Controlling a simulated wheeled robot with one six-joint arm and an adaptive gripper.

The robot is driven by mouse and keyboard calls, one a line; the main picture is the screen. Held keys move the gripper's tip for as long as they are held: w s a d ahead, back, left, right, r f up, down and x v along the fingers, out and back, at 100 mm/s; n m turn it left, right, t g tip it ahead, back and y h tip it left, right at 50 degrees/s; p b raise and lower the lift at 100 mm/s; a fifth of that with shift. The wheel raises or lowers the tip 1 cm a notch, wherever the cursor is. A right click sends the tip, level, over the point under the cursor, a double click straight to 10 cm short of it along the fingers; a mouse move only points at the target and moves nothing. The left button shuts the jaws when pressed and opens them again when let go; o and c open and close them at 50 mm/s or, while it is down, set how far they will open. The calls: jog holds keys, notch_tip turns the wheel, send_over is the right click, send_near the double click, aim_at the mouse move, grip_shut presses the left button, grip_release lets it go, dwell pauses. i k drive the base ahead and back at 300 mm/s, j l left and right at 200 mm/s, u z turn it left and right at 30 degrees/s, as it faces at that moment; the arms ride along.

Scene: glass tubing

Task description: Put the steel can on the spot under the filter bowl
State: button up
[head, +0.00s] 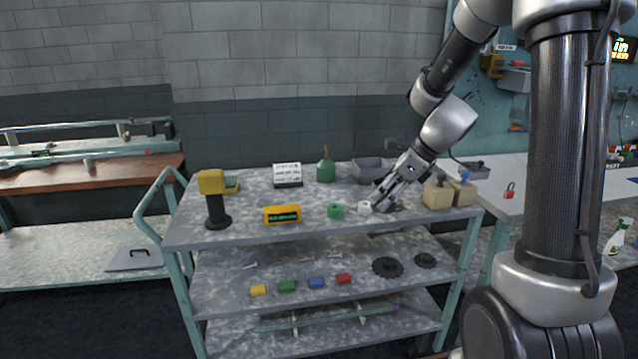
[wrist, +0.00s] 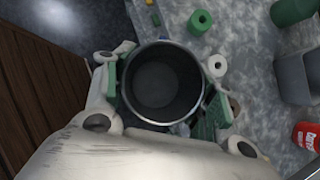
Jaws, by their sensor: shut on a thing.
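The steel can (wrist: 160,82) shows in the wrist view as a round, open-topped dark grey vessel with a bright rim. My gripper (wrist: 161,97) is shut on it, with green finger pads on either side of its wall. In the head view my gripper (head: 384,202) is low over the right part of the cart top. The can cannot be made out clearly there, and whether its base touches the surface cannot be told. I cannot pick out the filter bowl or the spot under it in either view.
On the cart top (head: 262,196) stand a white roll (head: 364,207), a green roll (head: 335,211), a yellow display box (head: 282,215), a yellow-topped black stand (head: 213,202), a green oiler (head: 325,169), a grey bin (head: 368,171) and pale jugs (head: 437,194). A red-and-white container (wrist: 305,136) shows in the wrist view.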

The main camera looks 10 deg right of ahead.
aim_at(504, 163)
jog(key=i, duration=0.9)
